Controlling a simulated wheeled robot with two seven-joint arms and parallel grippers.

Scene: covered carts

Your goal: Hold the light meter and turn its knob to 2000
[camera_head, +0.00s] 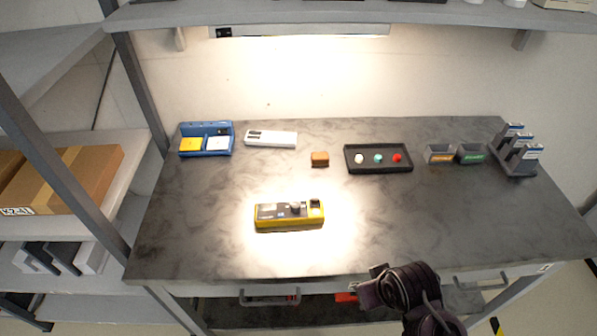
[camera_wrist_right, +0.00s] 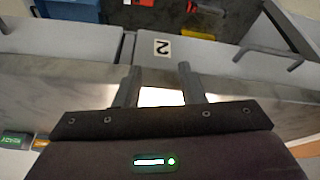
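The light meter (camera_head: 272,222), yellow with a dark face, lies on the grey workbench (camera_head: 220,250) in a bright pool of light. Its dark knob (camera_head: 295,208) is near the middle of the face; its setting is too small to read. My right arm shows at the bench's front edge in the head view, right of the meter and apart from it. In the right wrist view my right gripper (camera_wrist_right: 158,84) has its two fingers apart with nothing between them, near the bench edge and drawer fronts. My left gripper is not in view.
Bench space around the meter is clear. A shelf (camera_head: 400,14) hangs above.

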